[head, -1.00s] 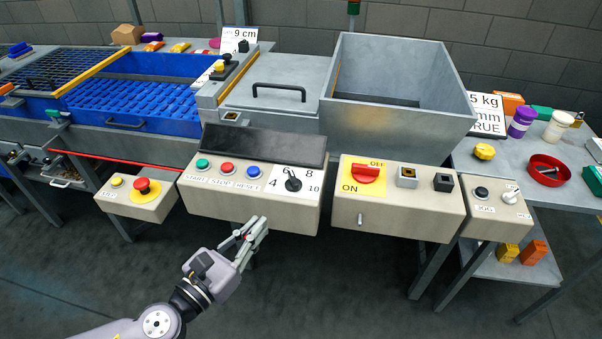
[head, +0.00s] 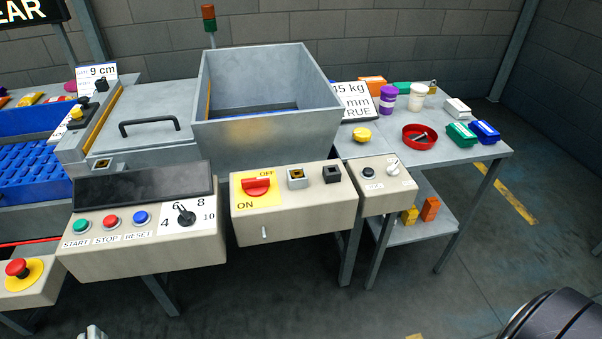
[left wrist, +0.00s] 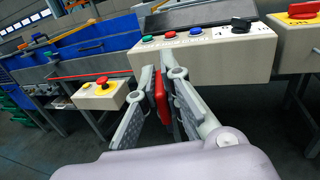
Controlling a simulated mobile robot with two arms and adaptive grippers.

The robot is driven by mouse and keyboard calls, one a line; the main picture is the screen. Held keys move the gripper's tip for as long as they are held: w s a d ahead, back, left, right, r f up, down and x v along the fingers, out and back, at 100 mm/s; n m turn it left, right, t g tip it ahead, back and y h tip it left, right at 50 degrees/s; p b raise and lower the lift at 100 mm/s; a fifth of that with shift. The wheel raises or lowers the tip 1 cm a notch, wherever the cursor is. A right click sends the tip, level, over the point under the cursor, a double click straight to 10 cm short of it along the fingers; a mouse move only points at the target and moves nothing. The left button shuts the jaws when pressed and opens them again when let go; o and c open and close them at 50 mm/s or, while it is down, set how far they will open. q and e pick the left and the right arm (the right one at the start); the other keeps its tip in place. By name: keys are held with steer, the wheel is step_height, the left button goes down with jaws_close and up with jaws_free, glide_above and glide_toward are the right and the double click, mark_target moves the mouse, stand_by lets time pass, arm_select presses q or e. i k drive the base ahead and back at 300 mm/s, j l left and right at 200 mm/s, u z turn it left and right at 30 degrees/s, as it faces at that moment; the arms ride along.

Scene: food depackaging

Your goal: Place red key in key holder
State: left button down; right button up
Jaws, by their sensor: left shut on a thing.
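The red key (left wrist: 161,97) is between the fingers of my left gripper (left wrist: 163,85) in the left wrist view, its far end partly hidden by them. In the head view only a tip of my left gripper (head: 92,332) shows at the bottom edge, below the START/STOP/RESET box. No part is labelled key holder. A grey square socket with a yellow-rimmed dark opening (head: 297,178) and a black block (head: 332,174) sit on top of the ON/OFF box, right of the red switch. A similar yellow-rimmed socket (head: 102,165) sits behind the dark screen. My right gripper is not in view.
The START/STOP/RESET box (head: 150,255), the ON/OFF box (head: 310,215) and the jog box (head: 378,200) stand out from the machine front. A red emergency stop (head: 17,268) is at the left. The side table (head: 470,150) holds a red bowl (head: 420,149).

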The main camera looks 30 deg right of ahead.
mark_target(330, 178)
steer(key=i+l+u, duration=0.1)
steer(key=l+u, duration=0.3)
steer(key=l, duration=0.75)
steer(key=k+l+u, duration=0.1)
steer(key=l+u, duration=0.3)
steer(key=l, duration=0.7)
